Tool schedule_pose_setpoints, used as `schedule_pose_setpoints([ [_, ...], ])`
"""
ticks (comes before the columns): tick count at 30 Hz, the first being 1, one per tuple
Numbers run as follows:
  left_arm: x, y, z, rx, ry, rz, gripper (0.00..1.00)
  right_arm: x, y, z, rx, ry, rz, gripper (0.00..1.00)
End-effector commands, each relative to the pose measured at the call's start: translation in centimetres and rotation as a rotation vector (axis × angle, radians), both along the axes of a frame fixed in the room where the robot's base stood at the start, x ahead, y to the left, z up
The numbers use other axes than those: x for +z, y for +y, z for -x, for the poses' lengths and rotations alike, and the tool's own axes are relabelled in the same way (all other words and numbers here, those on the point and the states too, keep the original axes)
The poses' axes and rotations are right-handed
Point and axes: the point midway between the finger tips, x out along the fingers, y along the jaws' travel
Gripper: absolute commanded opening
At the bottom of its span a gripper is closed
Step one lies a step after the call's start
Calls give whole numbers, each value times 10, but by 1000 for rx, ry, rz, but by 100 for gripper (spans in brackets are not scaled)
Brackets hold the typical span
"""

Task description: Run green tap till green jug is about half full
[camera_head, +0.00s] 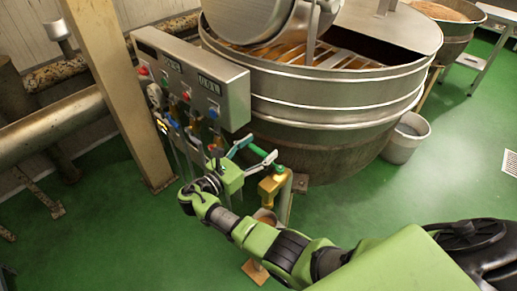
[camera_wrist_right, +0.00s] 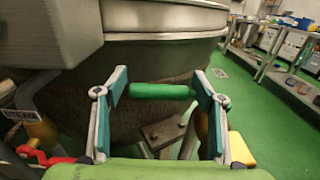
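The green tap handle (camera_head: 266,168) sticks out from a brass tap body (camera_head: 272,186) on a pipe in front of the kettle. My right gripper (camera_head: 260,152) is open, with its fingers spread around the handle. In the right wrist view, the green handle (camera_wrist_right: 162,91) lies crosswise between the two teal fingertips (camera_wrist_right: 160,92), with no clear grip on it. My left gripper is not in view.
The large steel kettle (camera_head: 325,109) stands just behind the tap. A grey control box (camera_head: 190,75) with pipes and valves below it is to the left. A red valve handle (camera_wrist_right: 43,157) shows in the wrist view. A grey bucket (camera_head: 405,138) stands right; green floor is clear.

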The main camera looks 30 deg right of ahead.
Motion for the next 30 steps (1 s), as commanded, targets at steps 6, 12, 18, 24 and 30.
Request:
schedule_pose_setpoints([
  [6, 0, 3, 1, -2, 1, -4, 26, -1, 0, 0, 0, 1, 0, 65],
  [12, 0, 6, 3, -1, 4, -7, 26, 3, -1, 0, -1, 0, 1, 65],
  [18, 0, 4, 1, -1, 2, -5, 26, 26, 0, 0, 0, -3, -1, 65],
  [24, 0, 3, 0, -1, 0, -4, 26, 61, 0, 0, 0, -4, -1, 65],
  [30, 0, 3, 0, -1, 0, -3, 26, 89, 0, 0, 0, -2, -1, 65],
])
